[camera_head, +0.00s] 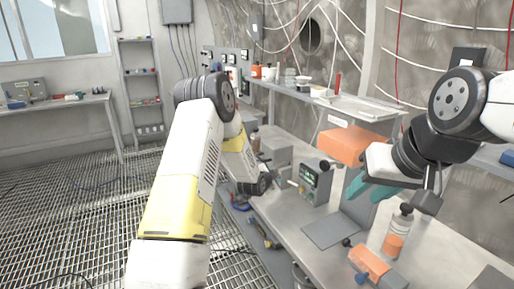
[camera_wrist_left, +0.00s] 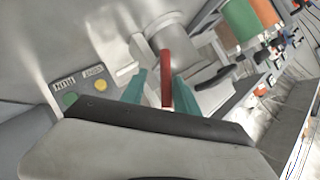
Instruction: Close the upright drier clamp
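A red lever (camera_wrist_left: 166,80), which looks like the clamp's handle, stands upright in the left wrist view in front of a grey cylindrical fitting (camera_wrist_left: 165,35). My left gripper (camera_wrist_left: 158,88) is open, with one teal finger on each side of the lever. The right-hand finger is close beside the lever, and a gap shows on the left side. I cannot tell whether either finger touches it. In the head view my left arm reaches toward the bench and its fingers are hidden. My right gripper (camera_head: 362,196) hangs over the bench with its teal fingers apart and empty.
An orange box (camera_head: 355,145) is beside my right gripper. A meter with a screen (camera_head: 315,180), a bottle with an orange band (camera_head: 398,232) and an orange-and-grey device (camera_head: 374,266) stand on the bench. A panel with green and yellow buttons (camera_wrist_left: 82,88) is left of the lever.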

